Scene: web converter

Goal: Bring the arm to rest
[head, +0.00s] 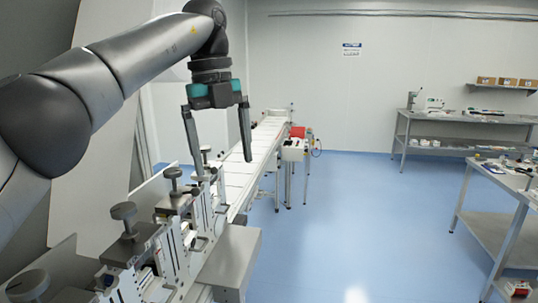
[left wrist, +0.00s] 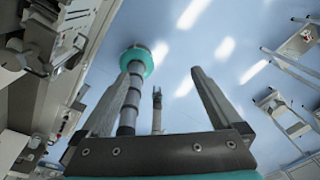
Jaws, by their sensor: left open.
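My left arm comes in from the left in the head view, and its gripper (head: 221,164) hangs pointing down above the near part of the conveyor line. Its two long grey fingers are spread wide apart with nothing between them. In the left wrist view the gripper (left wrist: 160,76) also shows its fingers apart and empty. No object is held. The right gripper cannot be made out in the head view.
A conveyor (head: 250,158) runs away from me, with black-knobbed machine parts (head: 125,232) at the near left, below the gripper. Metal tables (head: 462,118) and (head: 500,190) stand at the right. A wall shelf (head: 503,87) holds boxes. Blue floor (head: 360,215) between is clear.

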